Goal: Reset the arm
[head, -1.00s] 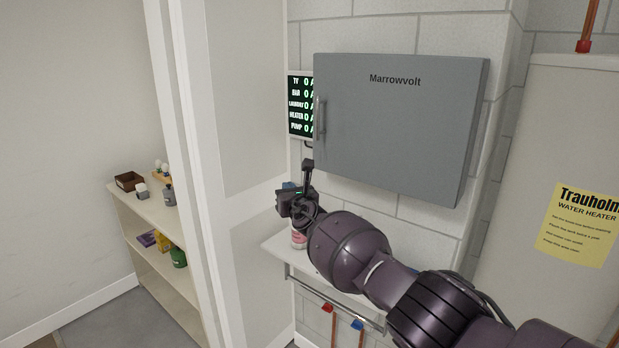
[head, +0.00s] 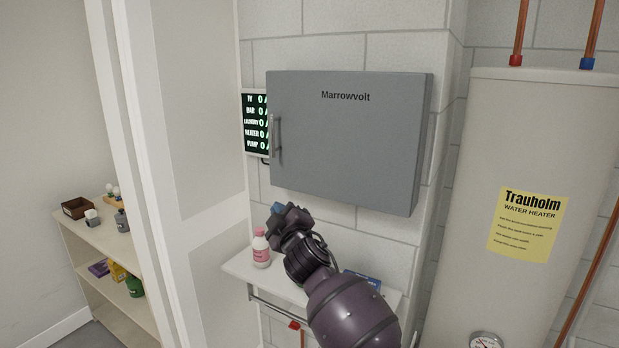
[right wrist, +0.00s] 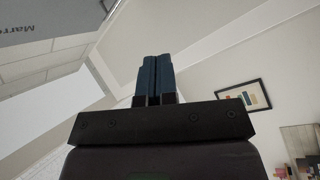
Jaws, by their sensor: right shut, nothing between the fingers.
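My right arm comes in from the bottom of the head view, with its dark wrist in front of the wall shelf and below the grey Marrowvolt cabinet (head: 350,140). The right gripper (right wrist: 157,78) shows in the right wrist view with its two blue-grey fingers together and nothing between them. It points up toward the ceiling there. In the head view the wrist mostly hides the fingers. The cabinet door is closed, and its corner also shows in the right wrist view (right wrist: 60,12). My left gripper is in no view.
A small wall shelf (head: 240,266) holds a bottle with a pink label (head: 261,248) just left of my wrist. A lit display panel (head: 255,118) is beside the cabinet. A water heater (head: 530,130) stands at right. A low shelf unit (head: 85,232) with several items is at left.

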